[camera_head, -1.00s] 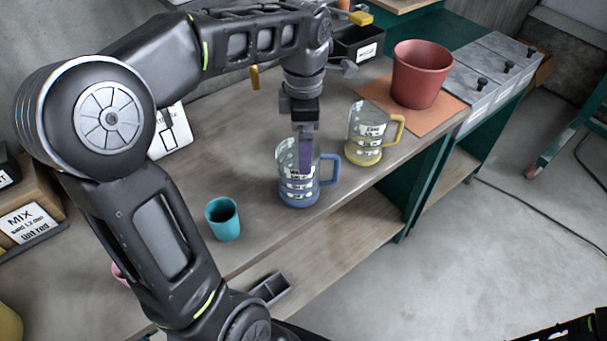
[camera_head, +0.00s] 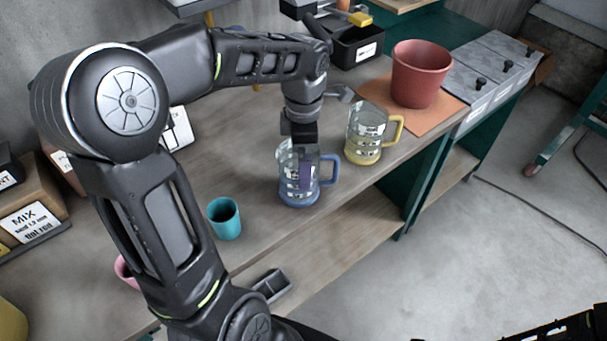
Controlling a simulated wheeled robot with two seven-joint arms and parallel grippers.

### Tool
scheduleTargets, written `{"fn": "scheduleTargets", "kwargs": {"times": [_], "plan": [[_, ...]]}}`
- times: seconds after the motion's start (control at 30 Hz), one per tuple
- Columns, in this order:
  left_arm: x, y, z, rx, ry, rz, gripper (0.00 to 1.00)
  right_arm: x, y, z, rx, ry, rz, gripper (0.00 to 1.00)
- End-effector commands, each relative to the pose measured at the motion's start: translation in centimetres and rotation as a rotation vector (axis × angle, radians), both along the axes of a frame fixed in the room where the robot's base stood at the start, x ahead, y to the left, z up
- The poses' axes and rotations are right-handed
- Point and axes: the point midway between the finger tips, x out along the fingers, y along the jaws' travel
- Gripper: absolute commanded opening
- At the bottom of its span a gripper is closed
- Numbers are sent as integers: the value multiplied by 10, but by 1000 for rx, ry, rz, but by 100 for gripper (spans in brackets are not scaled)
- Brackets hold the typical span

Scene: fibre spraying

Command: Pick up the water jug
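A clear jug with a blue base and blue handle (camera_head: 329,169) stands upright near the front edge of the workbench. A similar jug with a yellow base and handle (camera_head: 364,135) stands to its right. I cannot tell from the labels which one is the water jug. My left gripper (camera_head: 306,178) points down at the blue jug, with a finger overlapping the jug's upper part. I cannot tell whether the finger is inside the jug or in front of it, or how far apart the fingers are. My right gripper is not in view; only a dark part of my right arm shows at the lower right.
A teal cup (camera_head: 224,220) stands left of the blue jug near the bench edge. A red-brown pot (camera_head: 418,75) sits on an orange mat (camera_head: 444,112) at the right. A black bin (camera_head: 356,50) stands behind. Bare bench top (camera_head: 250,160) lies left of the jugs.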

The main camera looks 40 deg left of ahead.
Motion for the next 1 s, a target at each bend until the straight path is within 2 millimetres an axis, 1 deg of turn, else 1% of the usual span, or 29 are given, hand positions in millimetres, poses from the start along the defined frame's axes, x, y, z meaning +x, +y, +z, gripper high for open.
{"fn": "scheduleTargets", "kwargs": {"times": [0.03, 0.07, 1.0], "plan": [[0, 0, 0, 0, 0, 0, 100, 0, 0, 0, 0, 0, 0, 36], [0, 0, 0, 0, 0, 0, 98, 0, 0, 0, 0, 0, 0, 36], [0, 0, 0, 0, 0, 0, 21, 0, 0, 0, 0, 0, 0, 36]]}}
